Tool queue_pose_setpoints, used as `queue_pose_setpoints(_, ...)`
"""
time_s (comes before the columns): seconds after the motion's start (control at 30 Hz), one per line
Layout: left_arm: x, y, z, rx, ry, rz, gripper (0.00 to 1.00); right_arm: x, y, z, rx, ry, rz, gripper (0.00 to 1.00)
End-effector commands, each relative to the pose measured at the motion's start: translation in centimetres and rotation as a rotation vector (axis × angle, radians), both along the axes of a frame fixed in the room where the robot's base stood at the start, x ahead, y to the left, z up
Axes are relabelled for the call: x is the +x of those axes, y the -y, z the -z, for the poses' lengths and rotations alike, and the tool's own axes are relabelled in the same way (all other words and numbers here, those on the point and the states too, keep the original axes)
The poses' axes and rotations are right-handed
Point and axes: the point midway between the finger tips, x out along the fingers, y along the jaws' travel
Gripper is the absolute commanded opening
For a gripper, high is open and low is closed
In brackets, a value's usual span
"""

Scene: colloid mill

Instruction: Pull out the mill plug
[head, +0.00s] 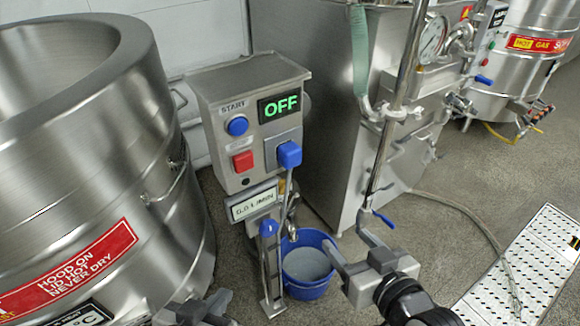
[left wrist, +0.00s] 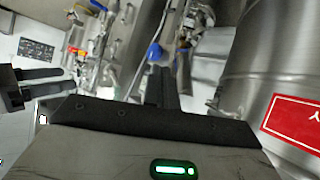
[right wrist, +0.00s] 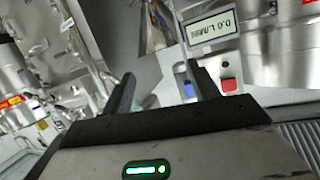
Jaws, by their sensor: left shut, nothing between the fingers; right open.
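The blue mill plug (head: 289,153) sits in a socket on the right side of the grey control box (head: 228,90), with its cable hanging down. The box display (head: 280,106) reads OFF. My right gripper (head: 352,250) is open and empty, below and to the right of the plug, apart from it. In the right wrist view, what looks like the plug (right wrist: 189,89) shows partly behind one finger, beside the red button (right wrist: 230,85). My left gripper (head: 192,306) is low at the bottom edge, left of the plug and well away; the left wrist view shows its fingers shut and empty (left wrist: 160,85).
A large steel vessel (head: 85,170) stands on the left. A blue bucket (head: 308,290) and a blue-topped metal stand (head: 270,265) are below the box. A steel machine (head: 310,120) with a vertical pipe (head: 385,150) stands to its right.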

Motion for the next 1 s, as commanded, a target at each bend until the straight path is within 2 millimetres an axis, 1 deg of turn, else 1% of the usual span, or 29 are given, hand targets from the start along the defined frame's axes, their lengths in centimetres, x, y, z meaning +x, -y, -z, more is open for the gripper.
queue_pose_setpoints(0.03, 0.0, 0.1, 1.6, -0.005, 0.009, 0.002, 0.00, 1.9, -1.2, -0.8, 0.020, 0.081, -0.040, 0.60)
queue_pose_setpoints(0.1, 0.0, 0.2, 2.0, -0.012, 0.021, 0.003, 0.00, 3.5, -2.6, -3.1, 0.040, 0.167, -0.094, 0.60)
queue_pose_setpoints(0.2, 0.0, 0.2, 2.3, -0.018, 0.034, 0.003, 0.00, 4.8, -4.1, -6.0, 0.056, 0.267, -0.155, 0.60)
queue_pose_setpoints(0.3, 0.0, 0.3, 2.2, -0.023, 0.041, 0.004, 0.00, 5.2, -5.0, -7.7, 0.065, 0.321, -0.190, 0.60)
queue_pose_setpoints(0.33, 0.0, 0.3, 2.1, -0.023, 0.042, 0.004, 0.00, 5.3, -5.1, -8.0, 0.065, 0.328, -0.195, 0.60)
queue_pose_setpoints(0.43, 0.0, 0.3, 2.0, -0.023, 0.043, 0.004, 0.00, 5.3, -5.2, -8.4, 0.066, 0.335, -0.200, 0.60)
queue_pose_setpoints(0.73, 0.1, 0.3, 2.0, -0.023, 0.043, 0.003, 0.00, 5.5, -5.3, -8.3, 0.067, 0.332, -0.197, 0.60)
queue_pose_setpoints(0.87, 0.1, 0.3, 2.1, -0.023, 0.043, 0.003, 0.00, 6.3, -5.8, -8.3, 0.069, 0.332, -0.196, 0.60)
queue_pose_setpoints(1.0, 0.1, 0.2, 2.5, -0.021, 0.045, 0.002, 0.00, 7.8, -7.0, -8.3, 0.070, 0.332, -0.196, 0.60)
